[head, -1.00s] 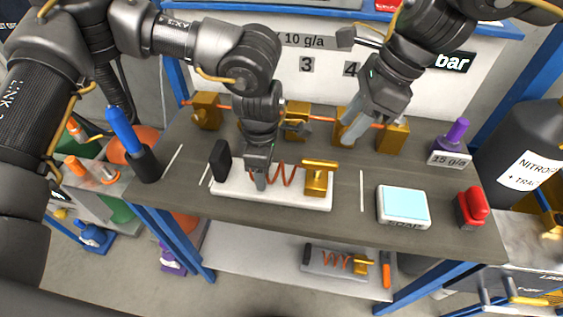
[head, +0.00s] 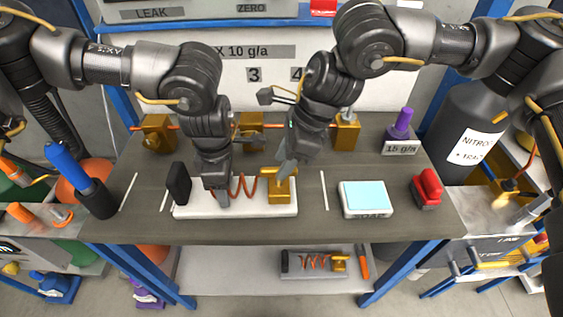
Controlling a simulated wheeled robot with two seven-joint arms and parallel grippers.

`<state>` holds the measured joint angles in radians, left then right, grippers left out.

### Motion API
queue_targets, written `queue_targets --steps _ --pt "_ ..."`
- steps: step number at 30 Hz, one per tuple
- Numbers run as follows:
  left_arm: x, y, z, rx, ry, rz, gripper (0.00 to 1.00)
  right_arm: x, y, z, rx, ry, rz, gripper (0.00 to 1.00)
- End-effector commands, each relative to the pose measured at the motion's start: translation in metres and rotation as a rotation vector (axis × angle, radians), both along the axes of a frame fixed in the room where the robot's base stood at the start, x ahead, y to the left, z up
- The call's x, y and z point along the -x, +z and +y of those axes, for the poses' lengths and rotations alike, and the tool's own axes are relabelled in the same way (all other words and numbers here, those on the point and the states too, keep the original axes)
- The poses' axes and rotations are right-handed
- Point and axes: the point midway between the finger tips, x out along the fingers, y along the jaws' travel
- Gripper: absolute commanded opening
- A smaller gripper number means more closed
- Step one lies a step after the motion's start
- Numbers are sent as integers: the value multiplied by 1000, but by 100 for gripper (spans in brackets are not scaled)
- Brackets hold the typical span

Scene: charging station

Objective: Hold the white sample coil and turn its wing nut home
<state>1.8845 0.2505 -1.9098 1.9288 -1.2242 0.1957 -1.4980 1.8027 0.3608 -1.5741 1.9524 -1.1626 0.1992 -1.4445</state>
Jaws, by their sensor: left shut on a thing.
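The white sample coil has a white base (head: 250,211), a copper-coloured coil and a black end block (head: 179,184), and sits on the dark bench. My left gripper (head: 222,198) is shut on it, just left of the coil, with the fingers pointing down. The brass wing nut (head: 279,187) stands at its right end. My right gripper (head: 285,168) points down just above and behind the wing nut. I cannot tell whether its fingers touch the nut or how far they are open.
Brass blocks (head: 157,134) on an orange line stand behind. A scale (head: 366,199), a red-topped item (head: 427,188) and a purple-topped weight (head: 401,126) are to the right. A blue marker in a black holder (head: 98,199) is left. Another coil (head: 318,263) lies on the lower shelf.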

Motion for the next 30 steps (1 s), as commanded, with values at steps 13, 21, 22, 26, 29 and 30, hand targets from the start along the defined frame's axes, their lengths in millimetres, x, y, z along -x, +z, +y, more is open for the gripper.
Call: queue_targets --steps 13,21,22,26,29,30 --pt "0 0 0 1 0 0 23 0 -13 5 -1 0 -1 38" --pt "0 0 0 1 0 0 23 0 -12 5 -1 0 -1 7" --pt "0 0 0 1 0 0 23 0 -12 5 -1 0 -1 3" --pt "0 0 0 0 0 0 23 0 -12 5 -1 0 -1 0" --pt "0 0 0 0 0 0 23 0 -12 5 -1 -7 -1 0" --pt "0 0 0 0 0 0 23 0 -12 5 0 -12 -1 0"
